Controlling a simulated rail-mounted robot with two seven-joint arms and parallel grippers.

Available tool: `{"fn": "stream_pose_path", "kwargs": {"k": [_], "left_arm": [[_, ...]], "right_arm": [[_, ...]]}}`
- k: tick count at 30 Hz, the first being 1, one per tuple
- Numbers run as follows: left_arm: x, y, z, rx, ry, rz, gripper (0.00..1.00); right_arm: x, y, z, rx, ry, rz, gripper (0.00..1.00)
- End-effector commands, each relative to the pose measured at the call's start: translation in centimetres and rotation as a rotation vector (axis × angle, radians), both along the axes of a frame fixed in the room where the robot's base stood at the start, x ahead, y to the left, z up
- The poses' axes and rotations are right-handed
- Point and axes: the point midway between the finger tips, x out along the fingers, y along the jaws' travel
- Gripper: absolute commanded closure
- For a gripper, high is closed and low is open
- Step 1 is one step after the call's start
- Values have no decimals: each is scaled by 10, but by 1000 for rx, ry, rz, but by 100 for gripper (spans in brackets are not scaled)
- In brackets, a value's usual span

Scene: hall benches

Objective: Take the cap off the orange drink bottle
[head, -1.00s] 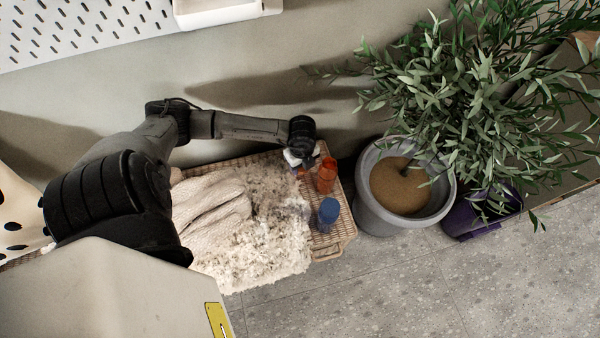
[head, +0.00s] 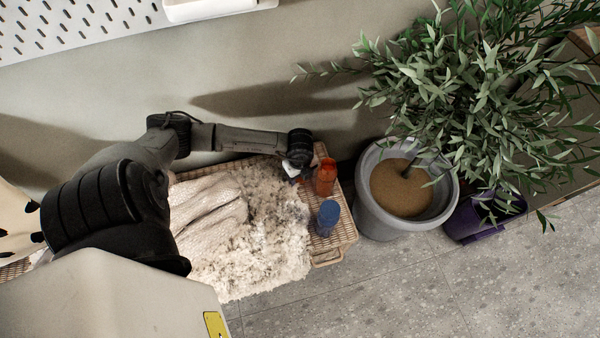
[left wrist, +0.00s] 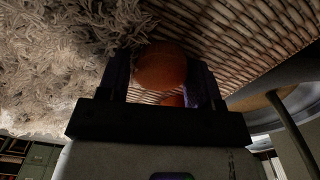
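The orange drink bottle (head: 324,181) stands upright on the wicker surface (head: 343,232), just right of my left gripper in the head view. My left gripper (head: 298,177) hangs over the wicker beside the rug, with a narrow gap to the bottle. In the left wrist view a round orange piece, which looks like the cap (left wrist: 160,66), fills the space between the two dark fingers (left wrist: 160,80) near their tips. A second bit of orange (left wrist: 173,100) shows behind it, mostly hidden by my gripper. My right gripper is not in view.
A blue bottle (head: 327,216) stands close in front of the orange one. A shaggy rug (head: 265,255) and pale knitted cloth (head: 205,210) cover the left part of the wicker. A grey pot (head: 372,215) with a leafy plant stands to the right.

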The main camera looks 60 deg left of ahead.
Motion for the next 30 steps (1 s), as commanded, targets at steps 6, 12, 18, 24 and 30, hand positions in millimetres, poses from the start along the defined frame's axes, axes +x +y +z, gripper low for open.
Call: {"fn": "stream_pose_path", "kwargs": {"k": [6,12,18,24,30], "left_arm": [[0,0,0,0,0,0,38],[0,1,17,1,-1,0,38],[0,0,55,1,-1,-1,38],[0,1,90,2,-1,0,38],[0,0,113,0,0,0,38]], "right_arm": [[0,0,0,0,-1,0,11],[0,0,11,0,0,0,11],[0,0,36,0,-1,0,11],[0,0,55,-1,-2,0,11],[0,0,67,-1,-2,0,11]]}}
